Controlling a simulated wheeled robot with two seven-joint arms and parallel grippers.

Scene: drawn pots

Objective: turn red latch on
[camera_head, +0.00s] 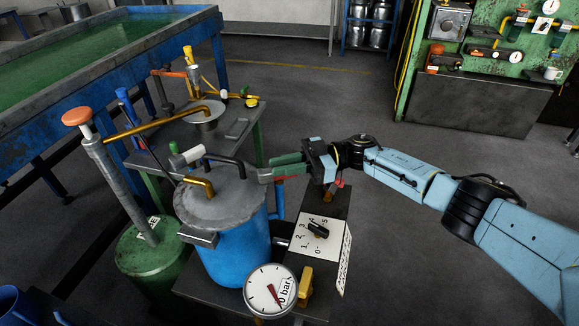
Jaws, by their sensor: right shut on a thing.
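The blue pot (232,245) stands in front with a grey lid (218,200) that carries a black bent lever and a yellow pipe. My right gripper (268,169) comes in from the right and its fingers reach the lid's right edge. A small red piece (339,182) shows just under the gripper's body. I cannot tell whether this is the red latch. My left gripper is not in view.
A dial panel (317,245) with a black knob stands right of the pot. A pressure gauge (270,290) and yellow block (304,285) are in front. A green pot (150,250) with an orange-topped post stands left. Behind are a small table and a blue-framed tank. Floor at right is free.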

